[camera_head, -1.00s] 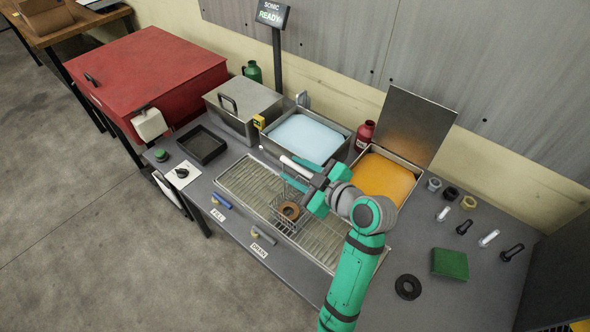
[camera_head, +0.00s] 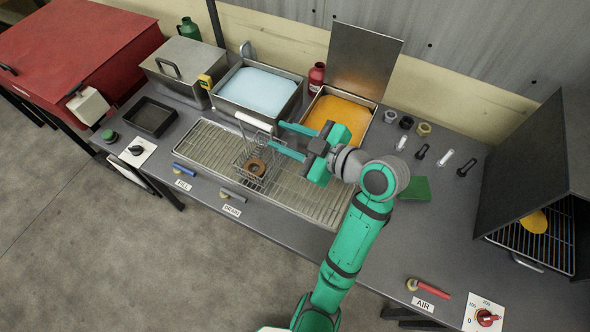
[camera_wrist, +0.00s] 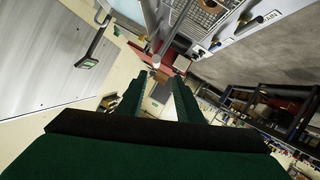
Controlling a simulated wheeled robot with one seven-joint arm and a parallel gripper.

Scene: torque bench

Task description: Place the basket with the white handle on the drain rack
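The wire basket (camera_head: 247,163) stands on the drain rack (camera_head: 204,148), with a brown ring (camera_head: 256,168) inside it. Its white handle (camera_head: 253,121) stands up above it, on the far side. My gripper (camera_head: 277,134) is open, its two green fingers apart and pointing left at the handle. The fingertips appear just right of the handle, with nothing seen held. In the wrist view the open fingers (camera_wrist: 153,85) show, and part of the basket (camera_wrist: 203,18) is at the top edge.
Behind the rack are a pale blue bath (camera_head: 258,90) and an orange bath (camera_head: 338,112) with a raised lid (camera_head: 364,62). A black tray (camera_head: 150,117) lies left. A green block (camera_head: 415,188) and small fittings lie right. An open oven (camera_head: 540,225) is far right.

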